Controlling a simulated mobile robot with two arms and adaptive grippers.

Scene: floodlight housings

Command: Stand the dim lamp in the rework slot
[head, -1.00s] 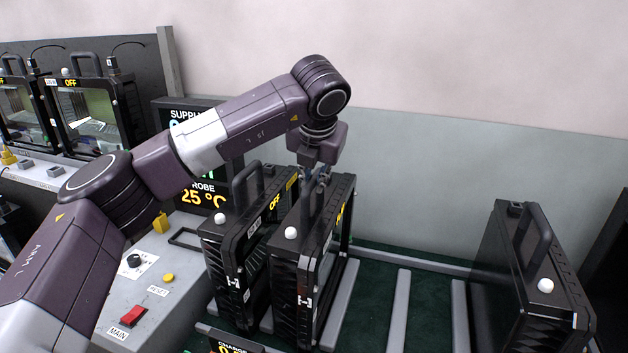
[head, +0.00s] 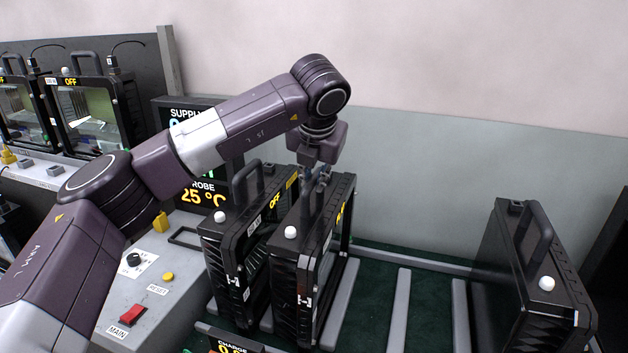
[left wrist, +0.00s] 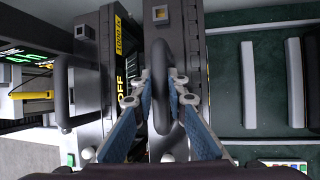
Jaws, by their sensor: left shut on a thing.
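Two black floodlight lamps stand upright side by side between grey rails on a green surface in the head view, the left lamp (head: 238,265) and the right lamp (head: 300,285). Each has a top handle and a white knob. My left gripper (head: 317,178) reaches down from above onto the right lamp. In the left wrist view the gripper (left wrist: 162,98) has its blue-padded fingers shut on that lamp's black handle (left wrist: 161,62). An OFF label shows on the left lamp. Which lamp is the dim one, and which slot is for rework, I cannot tell. My right gripper is not in view.
Another lamp (head: 532,270) stands at the right. Between it and the held lamp are empty places with grey rails (head: 398,305). A control box (head: 150,290) with switches and a display is at the left. More lamps (head: 90,115) stand on a bench behind.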

